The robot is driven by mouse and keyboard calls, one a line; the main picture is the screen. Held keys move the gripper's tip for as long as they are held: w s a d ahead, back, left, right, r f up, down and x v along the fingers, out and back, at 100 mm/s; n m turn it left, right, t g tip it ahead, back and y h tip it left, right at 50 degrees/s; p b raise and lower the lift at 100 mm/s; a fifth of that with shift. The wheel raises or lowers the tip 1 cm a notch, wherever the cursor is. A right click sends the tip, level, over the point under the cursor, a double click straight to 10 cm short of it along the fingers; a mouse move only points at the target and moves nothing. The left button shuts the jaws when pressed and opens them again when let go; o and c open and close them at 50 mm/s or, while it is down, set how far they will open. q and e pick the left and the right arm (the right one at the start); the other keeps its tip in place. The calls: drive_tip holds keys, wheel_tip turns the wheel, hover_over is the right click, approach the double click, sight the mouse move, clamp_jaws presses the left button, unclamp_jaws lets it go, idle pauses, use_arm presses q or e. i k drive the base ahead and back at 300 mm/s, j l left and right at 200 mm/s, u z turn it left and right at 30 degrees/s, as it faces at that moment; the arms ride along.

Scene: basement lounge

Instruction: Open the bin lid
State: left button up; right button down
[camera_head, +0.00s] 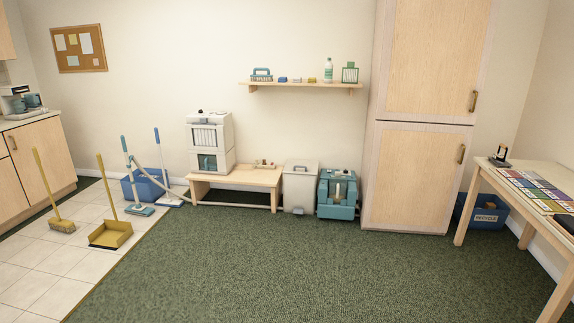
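A light grey bin (299,190) stands on the carpet against the back wall, between a low wooden bench and a teal machine. Its lid (301,168) looks shut, with a small dark handle mark near the top front. A small grey pedal-like piece (298,211) shows at its foot. A blue recycle bin (484,212) sits on the floor under the table at the right, partly hidden by the table leg; I cannot see a lid on it. Neither of my grippers is in view.
The green carpet (270,265) before the bin is clear. The wooden bench (235,177) and teal machine (338,194) stand close on either side. A tall cabinet (417,180) is farther right. A broom (59,222), a dustpan (110,235) and a blue bucket (146,188) stand at left.

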sight(302, 164)
drive_tip(key=i, duration=2.15)
